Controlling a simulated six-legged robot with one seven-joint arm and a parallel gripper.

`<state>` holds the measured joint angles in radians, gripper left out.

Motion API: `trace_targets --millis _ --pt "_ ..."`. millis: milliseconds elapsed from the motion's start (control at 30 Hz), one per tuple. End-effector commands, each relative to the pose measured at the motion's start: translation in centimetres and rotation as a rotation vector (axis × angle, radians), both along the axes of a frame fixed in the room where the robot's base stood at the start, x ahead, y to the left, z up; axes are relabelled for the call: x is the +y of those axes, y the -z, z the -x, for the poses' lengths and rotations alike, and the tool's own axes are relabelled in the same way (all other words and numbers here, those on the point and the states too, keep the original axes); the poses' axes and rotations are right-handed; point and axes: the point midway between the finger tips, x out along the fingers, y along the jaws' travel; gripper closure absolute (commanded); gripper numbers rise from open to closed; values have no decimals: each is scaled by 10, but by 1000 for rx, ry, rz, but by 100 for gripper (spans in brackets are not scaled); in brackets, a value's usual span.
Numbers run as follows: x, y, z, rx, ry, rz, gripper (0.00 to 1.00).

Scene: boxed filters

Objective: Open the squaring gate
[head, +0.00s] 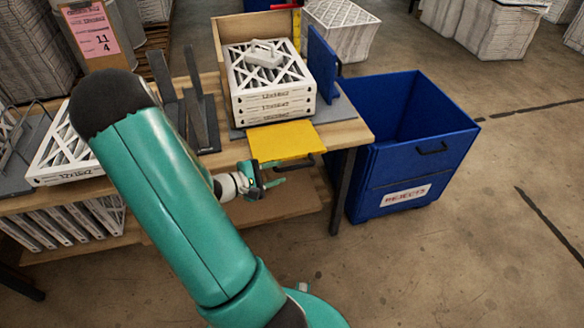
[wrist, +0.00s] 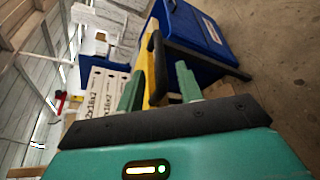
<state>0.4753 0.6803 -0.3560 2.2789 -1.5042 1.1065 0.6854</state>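A yellow plate (head: 285,140) with a black handle (head: 300,162) along its front edge, seemingly the squaring gate, lies roughly flat or tilted at the bench front, before a stack of white filters (head: 270,105). My gripper (head: 262,176) is at the handle's left end, fingers apart. In the wrist view the black handle (wrist: 156,70) shows between the two green fingertips of my gripper (wrist: 158,82), with yellow (wrist: 148,92) beside it. A gap shows at the right finger; contact with the handle cannot be told.
A blue upright panel (head: 321,65) stands right of the stack. A blue rejects bin (head: 405,190) stands close to the bench's right end. A dark metal bracket (head: 200,115) and another filter (head: 65,150) are left on the bench. Floor at the front right is clear.

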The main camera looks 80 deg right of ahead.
Motion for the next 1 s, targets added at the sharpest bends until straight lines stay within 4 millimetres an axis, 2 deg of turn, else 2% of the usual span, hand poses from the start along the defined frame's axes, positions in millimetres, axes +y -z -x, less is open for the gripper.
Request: trace_targets --millis 100,300,700,900,1000 --pt "-18 6 17 1 5 1 64" --pt "-39 13 34 -1 2 0 64" --pt "-46 15 40 -2 0 0 64" --pt "-45 15 40 -1 0 -1 100" --pt "-45 15 40 -1 0 -1 100"
